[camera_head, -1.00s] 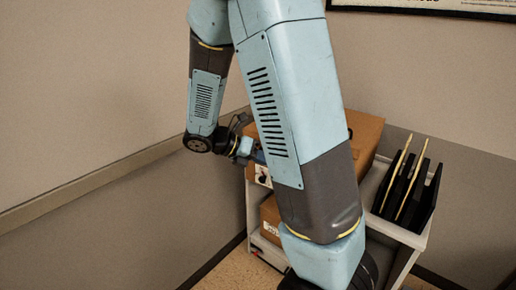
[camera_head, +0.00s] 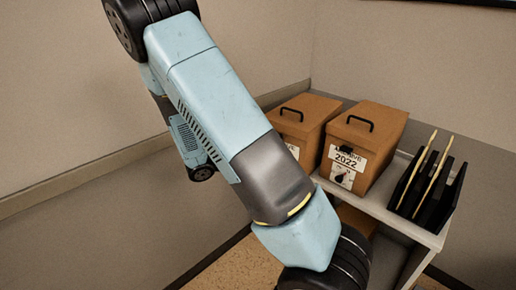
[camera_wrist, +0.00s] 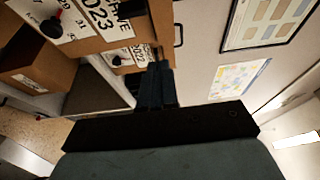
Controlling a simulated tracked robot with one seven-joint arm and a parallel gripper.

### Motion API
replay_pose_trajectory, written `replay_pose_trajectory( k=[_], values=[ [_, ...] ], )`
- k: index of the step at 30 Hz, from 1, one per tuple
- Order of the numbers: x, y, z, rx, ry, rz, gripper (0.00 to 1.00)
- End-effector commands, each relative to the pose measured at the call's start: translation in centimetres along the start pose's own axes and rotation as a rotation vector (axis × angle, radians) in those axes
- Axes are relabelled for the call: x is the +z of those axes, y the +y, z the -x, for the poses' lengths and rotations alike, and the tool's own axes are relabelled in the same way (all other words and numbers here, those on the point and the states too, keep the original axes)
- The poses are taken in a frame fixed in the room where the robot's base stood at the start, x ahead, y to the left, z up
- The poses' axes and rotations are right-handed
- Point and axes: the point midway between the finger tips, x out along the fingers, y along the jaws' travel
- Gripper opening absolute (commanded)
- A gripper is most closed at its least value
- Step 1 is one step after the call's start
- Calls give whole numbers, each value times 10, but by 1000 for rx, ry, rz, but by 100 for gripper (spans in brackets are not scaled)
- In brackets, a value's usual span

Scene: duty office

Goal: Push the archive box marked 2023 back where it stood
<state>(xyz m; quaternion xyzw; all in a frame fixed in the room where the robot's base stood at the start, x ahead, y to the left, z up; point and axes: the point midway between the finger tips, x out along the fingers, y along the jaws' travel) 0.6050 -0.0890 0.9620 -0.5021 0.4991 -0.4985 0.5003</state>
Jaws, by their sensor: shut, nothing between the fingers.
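The brown archive box marked 2023 (camera_wrist: 90,35) fills the upper left of the wrist view, close and tilted in the picture. My gripper (camera_wrist: 160,72) is shut and empty, its dark fingertips just below and right of that box; I cannot tell whether they touch. In the head view, a brown box marked 2022 (camera_head: 365,150) stands upright on the white shelf unit. Another brown box (camera_head: 303,118) stands to its left, its label mostly hidden by my arm, so its year is unreadable there. My gripper is hidden in the head view.
A black file rack (camera_head: 428,188) stands right of the 2022 box on the white shelf unit (camera_head: 393,217). A brown box (camera_wrist: 35,65) sits on a lower shelf in the wrist view. Walls rise behind and left.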

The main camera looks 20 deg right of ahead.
Motion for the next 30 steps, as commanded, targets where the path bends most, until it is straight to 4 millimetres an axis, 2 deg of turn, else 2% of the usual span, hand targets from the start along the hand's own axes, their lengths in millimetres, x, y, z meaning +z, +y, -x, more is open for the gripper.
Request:
replay_pose_trajectory(
  k=[3,13,21,30],
  values=[
    [-1,0,-22,-1,4,0,0],
    [1,0,-79,0,5,-1,0],
    [24,0,-99,0,4,-2,0],
    [28,0,-103,1,3,-2,0]
  ],
)
